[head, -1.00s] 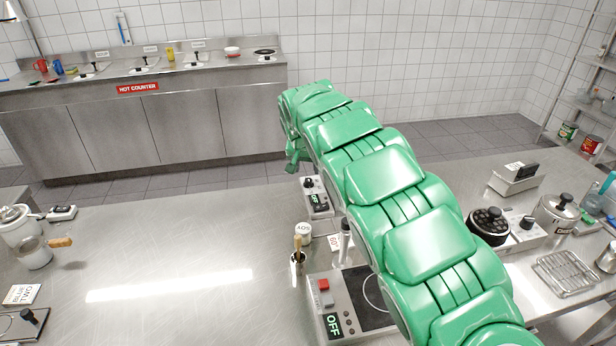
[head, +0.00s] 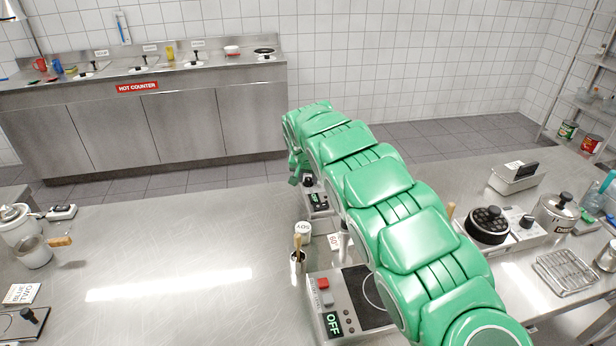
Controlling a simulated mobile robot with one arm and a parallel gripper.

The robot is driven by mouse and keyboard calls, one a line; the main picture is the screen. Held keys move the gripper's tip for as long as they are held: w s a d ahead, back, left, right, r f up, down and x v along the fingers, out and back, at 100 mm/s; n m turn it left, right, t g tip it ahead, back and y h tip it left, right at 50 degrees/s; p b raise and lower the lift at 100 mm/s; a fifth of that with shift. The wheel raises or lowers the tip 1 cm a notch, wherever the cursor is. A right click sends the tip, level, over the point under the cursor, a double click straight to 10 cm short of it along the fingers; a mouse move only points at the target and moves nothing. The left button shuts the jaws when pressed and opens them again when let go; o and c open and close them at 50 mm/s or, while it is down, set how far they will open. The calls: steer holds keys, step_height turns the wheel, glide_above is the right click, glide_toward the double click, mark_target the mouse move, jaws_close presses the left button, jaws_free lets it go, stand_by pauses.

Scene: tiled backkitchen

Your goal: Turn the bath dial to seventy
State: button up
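A small grey control unit (head: 318,208) with a black dial (head: 308,182) and a small dark display (head: 317,199) stands at the far edge of the steel table. I take it for the bath dial's unit, but its label and dial setting are too small to read. My gripper (head: 295,178) hangs at the end of my green arm, just left of the dial and close to it. Whether it touches the dial cannot be told. The fingers are small and partly hidden by the wrist, so their opening does not show.
A hotplate unit (head: 328,312) with a red button and a display reading OFF stands nearer. A jar (head: 302,229) and a brush-like tool (head: 298,252) stand left of my arm. The table's left middle is clear.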

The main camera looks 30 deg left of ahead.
jaws_close()
steer(key=shift+n+y, duration=0.3)
steer(key=shift+n, duration=0.3)
steer(key=shift+r, duration=0.1)
steer(key=shift+o, duration=1.7)
jaws_free()
steer(key=shift+r, duration=0.1)
steer(key=v, duration=0.7)
steer(key=shift+r, duration=0.2)
steer(key=shift+s+d, duration=0.1)
